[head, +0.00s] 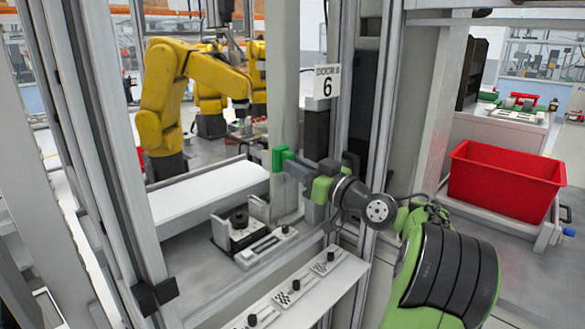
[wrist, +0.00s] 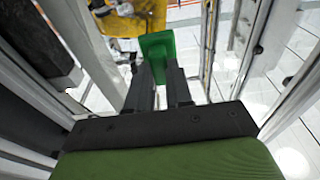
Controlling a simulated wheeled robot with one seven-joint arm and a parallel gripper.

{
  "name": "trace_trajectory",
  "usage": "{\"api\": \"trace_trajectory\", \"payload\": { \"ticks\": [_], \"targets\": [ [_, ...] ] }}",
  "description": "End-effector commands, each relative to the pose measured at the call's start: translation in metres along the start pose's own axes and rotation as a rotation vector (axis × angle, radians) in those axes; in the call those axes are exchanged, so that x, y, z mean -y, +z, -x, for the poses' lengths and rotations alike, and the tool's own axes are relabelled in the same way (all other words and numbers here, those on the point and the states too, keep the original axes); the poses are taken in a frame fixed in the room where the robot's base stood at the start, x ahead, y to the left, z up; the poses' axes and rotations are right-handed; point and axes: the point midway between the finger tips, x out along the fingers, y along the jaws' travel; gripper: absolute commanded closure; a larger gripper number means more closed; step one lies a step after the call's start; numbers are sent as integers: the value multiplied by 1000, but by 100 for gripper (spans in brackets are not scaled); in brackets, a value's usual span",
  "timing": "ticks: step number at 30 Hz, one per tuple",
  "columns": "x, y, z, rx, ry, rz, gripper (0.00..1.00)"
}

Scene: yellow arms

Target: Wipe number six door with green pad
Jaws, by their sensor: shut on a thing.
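The green pad (head: 279,158) is a small bright green block, held in front of the aluminium frame. It also shows in the wrist view (wrist: 157,44), upright between the fingertips. My gripper (head: 291,165) is shut on the pad; both dark fingers (wrist: 159,72) grip its near side. I cannot tell whether the pad touches any surface.
Aluminium posts (head: 95,150) stand left and right of the opening. Yellow robot arms (head: 165,95) stand behind it. A white plate (head: 205,192) and a control panel (head: 300,295) with several knobs lie below the pad. A red bin (head: 505,180) stands at right.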

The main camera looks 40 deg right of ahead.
Motion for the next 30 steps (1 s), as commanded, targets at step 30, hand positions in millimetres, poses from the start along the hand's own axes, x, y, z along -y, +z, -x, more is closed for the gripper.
{"api": "trace_trajectory", "payload": {
  "ticks": [30],
  "targets": [
    [-79,-3,0,1,0,-1,100]
  ]
}}
